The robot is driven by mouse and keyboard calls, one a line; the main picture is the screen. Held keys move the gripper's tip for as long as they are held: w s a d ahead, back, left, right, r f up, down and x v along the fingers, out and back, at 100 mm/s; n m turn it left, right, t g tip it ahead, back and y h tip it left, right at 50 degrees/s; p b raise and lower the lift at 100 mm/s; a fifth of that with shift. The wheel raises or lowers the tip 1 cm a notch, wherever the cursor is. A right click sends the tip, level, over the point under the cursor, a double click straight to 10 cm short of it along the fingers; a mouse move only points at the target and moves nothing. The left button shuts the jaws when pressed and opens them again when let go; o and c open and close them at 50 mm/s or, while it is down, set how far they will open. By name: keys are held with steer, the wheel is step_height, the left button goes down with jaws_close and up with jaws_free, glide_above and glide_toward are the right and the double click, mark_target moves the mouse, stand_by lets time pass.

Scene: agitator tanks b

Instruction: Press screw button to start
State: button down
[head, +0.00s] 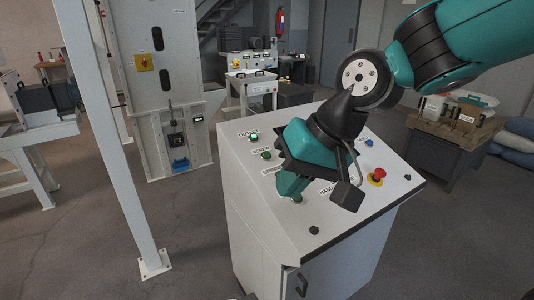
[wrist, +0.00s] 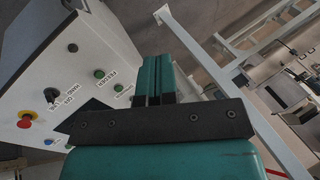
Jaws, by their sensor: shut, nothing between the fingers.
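The white control panel (head: 252,193) has a sloped top with a column of green buttons and small labels. The upper green button (head: 253,135) looks lit. The second green button (head: 265,154) below it is darker; its label seems to begin with S, but I cannot read it surely as screw. Another green button (head: 297,198) shows beside my fingertips. My gripper (head: 289,188) is shut and empty, over the lower left of the panel; contact cannot be told. In the wrist view the shut fingers (wrist: 156,75) extend past two green buttons, one of them the upper-left green button (wrist: 99,73).
A red emergency stop (head: 378,175) on yellow sits at the panel's right, with a blue button (head: 369,142) above it. A black knob (wrist: 73,47) shows in the wrist view. A white post (head: 113,140) stands left of the panel. Grey floor is open at the lower left.

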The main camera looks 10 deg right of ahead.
steer(key=w+d+f+m+t+y, duration=0.1)
steer(key=w+m+t, duration=0.3)
steer(key=w+m, duration=1.05)
steer(key=m+t+p, duration=0.1)
steer(key=m+t, duration=0.4)
steer(key=m, duration=0.2)
glide_above(266, 155)
steer(key=s+d, duration=0.1)
steer(key=s, duration=0.3)
step_height(266, 155, down, 5)
steer(key=shift+w+d+r, duration=0.1)
steer(key=shift+d+r, duration=0.1)
steer(key=shift+h, duration=0.3)
steer(key=shift+w+a+f+b, duration=0.15)
steer(key=shift+w+f+b, duration=0.3)
steer(key=shift+f+b, duration=0.7)
steer(key=shift+w+a+f+b, duration=0.2)
steer(key=shift+w+f+b, duration=0.25)
steer(key=shift+f, duration=1.2)
steer(key=shift+w+a+f+b, duration=0.15)
steer(key=shift+w+f+b, duration=0.25)
steer(key=shift+f+b, duration=0.75)
steer(key=shift+f, duration=0.4)
steer(key=shift+w+f, duration=0.15)
steer(key=shift+f, duration=0.05)
